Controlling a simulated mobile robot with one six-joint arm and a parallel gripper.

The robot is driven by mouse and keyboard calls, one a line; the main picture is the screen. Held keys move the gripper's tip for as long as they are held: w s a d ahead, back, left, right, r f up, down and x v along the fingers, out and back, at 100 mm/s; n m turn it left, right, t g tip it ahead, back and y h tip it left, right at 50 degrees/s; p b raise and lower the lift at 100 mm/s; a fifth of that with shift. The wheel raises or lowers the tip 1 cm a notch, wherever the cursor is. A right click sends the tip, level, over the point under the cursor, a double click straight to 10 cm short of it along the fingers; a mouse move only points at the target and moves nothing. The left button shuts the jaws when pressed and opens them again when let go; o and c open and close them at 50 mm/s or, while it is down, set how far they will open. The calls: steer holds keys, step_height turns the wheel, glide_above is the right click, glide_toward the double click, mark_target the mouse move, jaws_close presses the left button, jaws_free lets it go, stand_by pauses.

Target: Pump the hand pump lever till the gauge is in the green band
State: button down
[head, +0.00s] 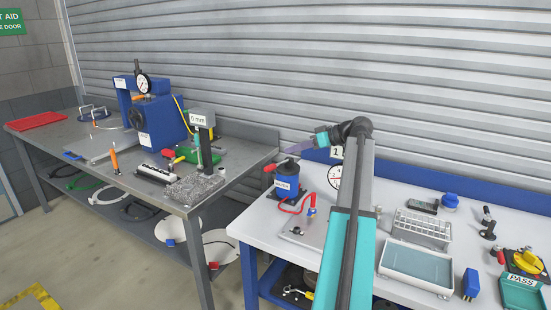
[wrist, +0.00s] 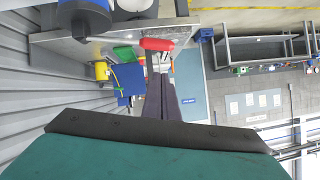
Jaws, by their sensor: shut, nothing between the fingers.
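The hand pump (head: 287,182) is a dark blue cylinder with a white label on the left end of the white bench. Its lever has a red grip (head: 268,167) that points left. The grip also shows in the wrist view (wrist: 157,44), just beyond my fingertips, with the pump's blue body (wrist: 84,16) at upper left. My gripper (head: 291,149) is shut and empty, above the pump and apart from the grip as far as I can tell. The white round gauge (head: 333,178) stands behind my arm, partly covered; its needle and green band cannot be read.
A red hose (head: 292,209) curls in front of the pump. A grey bench (head: 232,160) with a blue press (head: 160,120) stands left, past a gap.

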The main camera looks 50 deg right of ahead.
steer(key=shift+s+d+r, duration=0.2)
steer(key=shift+d+r, duration=0.15)
steer(key=shift+r, duration=0.3)
steer(key=shift+s+d+r, duration=0.2)
steer(key=shift+d+r, duration=0.15)
steer(key=shift+r, duration=0.3)
steer(key=p, duration=0.3)
glide_above(278, 164)
steer(key=s+a, duration=0.3)
step_height(278, 164, down, 4)
steer(key=shift+a+f+p, duration=0.3)
steer(key=shift+f+p, duration=0.2)
steer(key=shift+f, duration=0.5)
steer(key=shift+a+f+p, duration=0.25)
steer(key=shift+f+p, duration=0.25)
steer(key=shift+f, duration=0.5)
